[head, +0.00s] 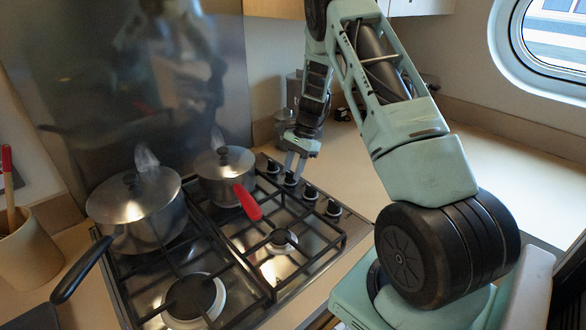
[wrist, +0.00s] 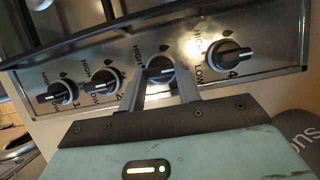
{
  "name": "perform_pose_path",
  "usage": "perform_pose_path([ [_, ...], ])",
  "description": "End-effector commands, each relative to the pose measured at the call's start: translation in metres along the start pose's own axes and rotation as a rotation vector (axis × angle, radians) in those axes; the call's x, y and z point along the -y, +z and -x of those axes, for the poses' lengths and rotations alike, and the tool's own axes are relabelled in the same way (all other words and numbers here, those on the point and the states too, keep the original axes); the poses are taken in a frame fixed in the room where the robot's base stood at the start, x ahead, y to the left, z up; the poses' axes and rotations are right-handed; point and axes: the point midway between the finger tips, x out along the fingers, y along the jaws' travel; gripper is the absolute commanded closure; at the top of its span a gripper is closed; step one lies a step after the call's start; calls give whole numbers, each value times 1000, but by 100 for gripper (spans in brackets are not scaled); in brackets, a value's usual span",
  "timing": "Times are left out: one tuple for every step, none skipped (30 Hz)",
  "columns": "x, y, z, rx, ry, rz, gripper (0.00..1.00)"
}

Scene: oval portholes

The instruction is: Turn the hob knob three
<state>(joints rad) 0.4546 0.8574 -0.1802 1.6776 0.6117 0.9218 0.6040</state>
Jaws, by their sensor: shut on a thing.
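Knob three (wrist: 160,70) is on the steel control strip, third from the left in the wrist view between the knobs marked 2 and 4. My gripper (wrist: 160,88) is shut on it, one finger on each side. The fingers hide part of its rim and its number. In the head view my gripper (head: 294,166) reaches down to the knob row at the hob's right edge, and knob three (head: 290,179) shows just below the fingertips.
Knobs 1 (wrist: 58,94), 2 (wrist: 103,82) and 4 (wrist: 229,54) stand close on either side. Two lidded pans, a large one (head: 137,205) and a small one with a red handle (head: 222,172), sit on the hob.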

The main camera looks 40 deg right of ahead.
Motion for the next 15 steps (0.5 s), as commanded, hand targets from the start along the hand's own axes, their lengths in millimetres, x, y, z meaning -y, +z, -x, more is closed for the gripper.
perform_pose_path([
  [0, 0, 1, -1, -3, -2, 90],
  [0, 0, 1, -1, -3, -3, 90],
  [0, 0, 1, -1, -3, -3, 90],
  [0, 0, 1, -1, -3, -3, 90],
  [0, 0, 0, -1, -3, -3, 90],
  [0, 0, 0, -1, -3, -2, 90],
  [0, 0, 0, -1, -3, -2, 90],
  [0, 0, 0, -1, -3, -2, 90],
  [0, 0, 0, -1, -3, -2, 90],
  [0, 0, 0, -1, -3, -2, 90],
  [0, 0, 0, -1, -3, -2, 61],
  [0, 0, 0, -1, -3, -2, 50],
  [0, 0, 0, -1, -2, -2, 45],
  [0, 0, 0, -1, -2, -2, 45],
  [0, 0, 0, -1, -2, -1, 45],
])
